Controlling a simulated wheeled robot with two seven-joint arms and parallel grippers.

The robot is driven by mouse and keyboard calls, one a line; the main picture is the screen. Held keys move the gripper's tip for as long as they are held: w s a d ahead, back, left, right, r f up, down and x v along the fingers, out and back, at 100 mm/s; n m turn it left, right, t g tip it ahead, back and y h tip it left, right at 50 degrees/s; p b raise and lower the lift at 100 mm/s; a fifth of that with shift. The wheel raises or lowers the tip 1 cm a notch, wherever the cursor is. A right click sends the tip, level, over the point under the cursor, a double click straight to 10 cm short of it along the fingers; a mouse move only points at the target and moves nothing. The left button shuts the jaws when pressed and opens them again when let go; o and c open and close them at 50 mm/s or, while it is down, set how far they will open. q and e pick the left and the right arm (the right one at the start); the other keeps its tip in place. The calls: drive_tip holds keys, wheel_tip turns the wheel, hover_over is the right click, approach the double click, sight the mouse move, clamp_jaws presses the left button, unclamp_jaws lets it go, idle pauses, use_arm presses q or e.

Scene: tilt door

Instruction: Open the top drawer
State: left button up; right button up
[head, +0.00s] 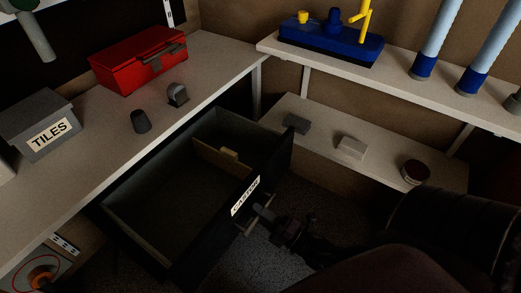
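The drawer (145,240) is pulled well out from under the left worktop, so its grey inside shows. Its dark front panel carries a white label that seems to read "CASTOR" (245,195). A light divider (215,160) stands inside near the far end. A metal handle (244,229) sits on the front panel below the label. My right gripper (262,212) is dark and at the handle, with its arm coming from the lower right. The dim light hides whether its fingers are closed on the handle. My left gripper is not in view.
On the left worktop are a red toolbox (138,60), a grey TILES box (42,125) and two small dark objects. A lower shelf on the right holds a grey block (351,147) and a round tin (416,172).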

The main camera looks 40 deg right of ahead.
drive_tip(key=v, duration=0.7)
drive_tip(key=shift+s, duration=0.35)
drive_tip(key=shift+d, duration=0.15)
drive_tip(key=shift+s+f, duration=0.1)
